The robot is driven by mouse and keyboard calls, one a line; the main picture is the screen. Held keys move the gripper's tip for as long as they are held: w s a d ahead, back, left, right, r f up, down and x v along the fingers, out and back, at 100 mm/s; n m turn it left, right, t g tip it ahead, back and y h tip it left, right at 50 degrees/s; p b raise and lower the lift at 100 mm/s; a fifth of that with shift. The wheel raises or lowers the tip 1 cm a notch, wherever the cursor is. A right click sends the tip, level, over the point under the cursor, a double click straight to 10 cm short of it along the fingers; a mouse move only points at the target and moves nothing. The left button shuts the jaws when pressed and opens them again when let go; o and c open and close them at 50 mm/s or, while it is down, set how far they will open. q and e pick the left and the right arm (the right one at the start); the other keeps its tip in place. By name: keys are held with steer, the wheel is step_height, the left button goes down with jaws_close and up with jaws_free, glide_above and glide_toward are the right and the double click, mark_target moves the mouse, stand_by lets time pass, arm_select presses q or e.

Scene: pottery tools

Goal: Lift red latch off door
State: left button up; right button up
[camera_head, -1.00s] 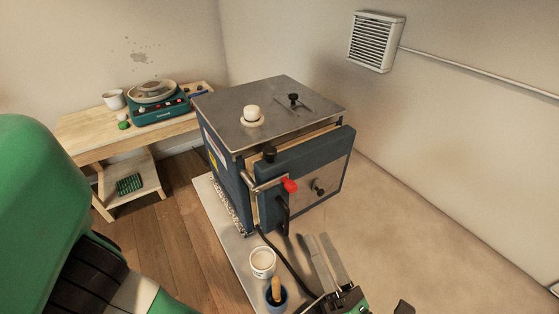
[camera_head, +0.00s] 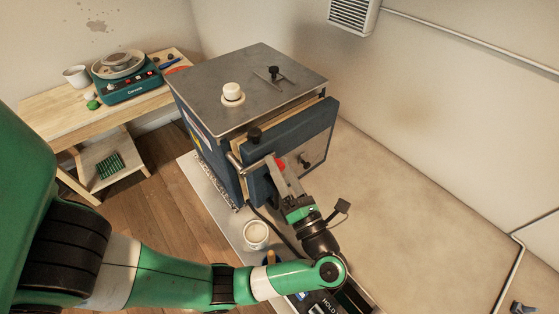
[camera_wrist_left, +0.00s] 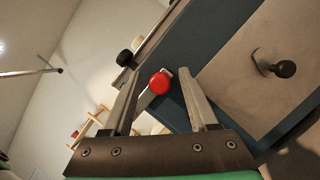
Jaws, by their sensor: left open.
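In the left wrist view the red latch (camera_wrist_left: 159,83) sits between the two spread fingers (camera_wrist_left: 156,74), with a gap visible on each side. A pale metal strip shows behind the knob. The gripper partly covers the latch and the door front in the head view. My right gripper is not in view.
A black knob (camera_wrist_left: 283,69) stands out from the door panel, right of the fingers. A wooden bench (camera_head: 60,118) with a green scale (camera_head: 128,85) is at left.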

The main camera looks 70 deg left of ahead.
arm_select(q)
steer(key=shift+a+r, duration=0.1)
steer(key=shift+a, duration=0.2)
steer(key=shift+c, duration=0.3)
jaws_close()
stand_by(1.0)
